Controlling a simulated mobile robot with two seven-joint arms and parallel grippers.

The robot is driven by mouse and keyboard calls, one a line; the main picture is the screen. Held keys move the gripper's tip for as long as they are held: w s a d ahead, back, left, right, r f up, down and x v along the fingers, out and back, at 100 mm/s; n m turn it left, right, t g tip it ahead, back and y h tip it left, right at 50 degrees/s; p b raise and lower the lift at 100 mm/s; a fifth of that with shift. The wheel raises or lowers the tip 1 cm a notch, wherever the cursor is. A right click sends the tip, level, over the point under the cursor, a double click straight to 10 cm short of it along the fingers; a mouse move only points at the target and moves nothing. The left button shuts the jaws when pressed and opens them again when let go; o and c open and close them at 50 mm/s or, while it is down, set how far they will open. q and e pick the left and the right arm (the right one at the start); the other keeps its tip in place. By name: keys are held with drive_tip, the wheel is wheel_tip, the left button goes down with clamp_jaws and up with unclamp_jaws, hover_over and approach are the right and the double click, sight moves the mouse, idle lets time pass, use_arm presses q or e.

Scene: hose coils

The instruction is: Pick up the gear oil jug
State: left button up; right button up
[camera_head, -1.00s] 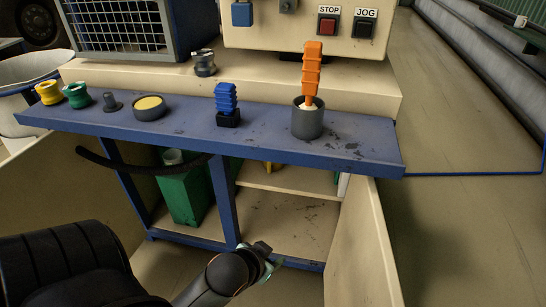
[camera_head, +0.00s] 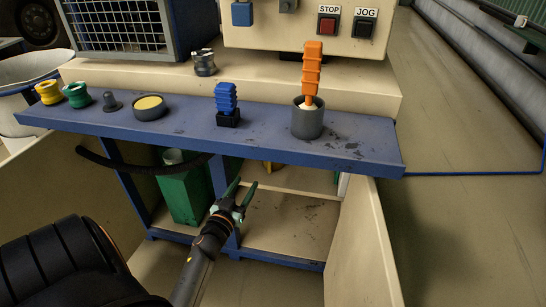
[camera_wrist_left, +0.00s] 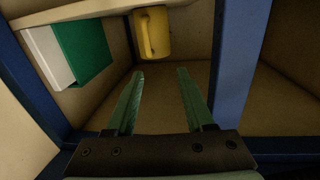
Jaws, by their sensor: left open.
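A yellow jug with a handle (camera_wrist_left: 151,33) stands inside the cabinet, at the top of the left wrist view. In the head view only a small yellow part (camera_head: 268,167) shows under the bench top; the rest is hidden. I take it for the gear oil jug, but no label is readable. My left gripper (camera_head: 244,185) is open and empty at the cabinet opening, below the bench edge. In the left wrist view its two fingers (camera_wrist_left: 160,72) point toward the jug, apart from it. My right gripper is not in view.
A blue post (camera_wrist_left: 236,60) stands close beside the left gripper. A green and white item (camera_wrist_left: 80,52) is on the jug's other side. A green container (camera_head: 188,195) stands left of the post. The cream door (camera_head: 362,245) stands open. The blue bench top (camera_head: 270,140) overhangs the opening.

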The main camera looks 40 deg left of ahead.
use_arm(q)
drive_tip(key=b, duration=0.2)
approach(270, 166)
drive_tip(key=w+a+r, duration=0.2)
drive_tip(key=w+a, duration=0.1)
drive_tip(key=shift+t+h, duration=0.3)
drive_tip(key=shift+h, duration=0.1)
drive_tip(key=b+x, duration=0.1)
drive_tip(key=x, duration=0.1)
drive_tip(key=d+b+x, duration=0.1)
drive_tip(key=x, duration=0.1)
drive_tip(key=shift+w+a+f, duration=0.1)
drive_tip(key=shift+w+f, duration=0.05)
drive_tip(key=shift+w+a+b, duration=0.2)
drive_tip(key=shift+w+b, duration=0.15)
drive_tip(key=shift+w, duration=0.2)
clamp_jaws()
drive_tip(key=shift+r, duration=0.3)
